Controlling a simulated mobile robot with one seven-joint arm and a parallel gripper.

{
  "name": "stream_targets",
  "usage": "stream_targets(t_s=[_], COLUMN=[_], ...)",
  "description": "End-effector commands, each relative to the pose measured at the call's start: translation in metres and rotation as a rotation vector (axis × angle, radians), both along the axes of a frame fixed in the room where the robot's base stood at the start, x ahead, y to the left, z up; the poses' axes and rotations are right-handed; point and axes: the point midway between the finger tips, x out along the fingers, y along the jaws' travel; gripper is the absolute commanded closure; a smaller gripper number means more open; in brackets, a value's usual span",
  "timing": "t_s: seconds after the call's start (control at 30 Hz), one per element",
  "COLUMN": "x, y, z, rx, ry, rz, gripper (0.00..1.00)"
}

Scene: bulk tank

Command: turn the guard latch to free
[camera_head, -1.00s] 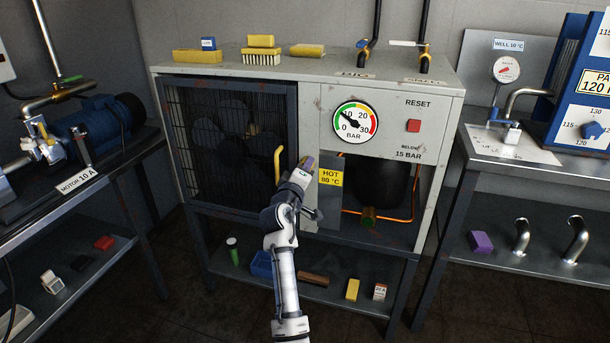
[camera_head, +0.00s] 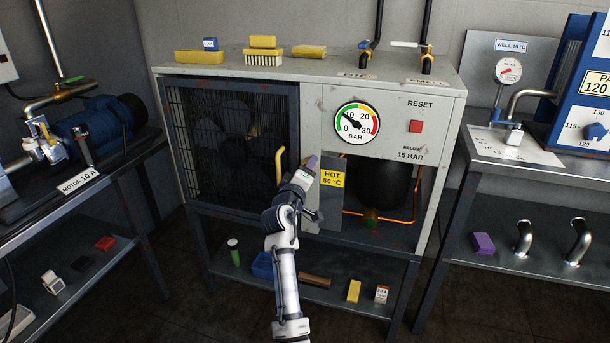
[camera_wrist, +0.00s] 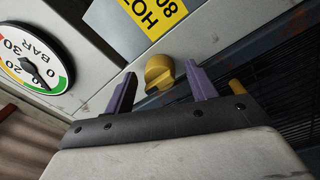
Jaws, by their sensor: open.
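The guard latch, a rounded yellow knob (camera_wrist: 160,72), shows in the wrist view on the cabinet front beside the dark guard. My gripper (camera_wrist: 160,88) is open, with one purple finger on each side of the knob. A gap shows between the knob and each finger. In the head view my gripper (camera_head: 312,163) is at the cabinet front, just left of the HOT sign, and hides the knob. The dark mesh guard (camera_head: 190,140) is closed over the fan. Its yellow handle (camera_head: 280,166) stands left of my gripper and shows partly in the wrist view (camera_wrist: 237,88).
The HOT 80 °C sign (camera_head: 332,179) is on a grey plate close to my gripper's right. Right of it is an opening with a dark tank (camera_head: 385,182) and copper pipe. The pressure gauge (camera_head: 357,122) and red reset button (camera_head: 415,126) are above.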

Motion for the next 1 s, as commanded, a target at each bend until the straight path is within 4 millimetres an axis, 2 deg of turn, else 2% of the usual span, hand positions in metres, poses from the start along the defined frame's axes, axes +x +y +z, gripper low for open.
stream_targets(t_s=[0.13, 0.27, 0.5, 0.7, 0.83, 1.0], x=[-0.008, -0.028, -0.08, -0.116, -0.128, -0.133], y=[0.003, 0.009, 0.022, 0.032, 0.035, 0.036], z=[-0.001, -0.002, -0.006, -0.007, -0.007, -0.008], rx=[0.0, 0.0, 0.0, 0.0, 0.0, 0.0], ry=[-0.001, -0.001, 0.0, 0.001, 0.001, 0.001], rz=[0.002, 0.003, 0.001, 0.003, 0.0, 0.0], gripper=[0.44, 0.44, 0.44, 0.44, 0.44, 0.44])
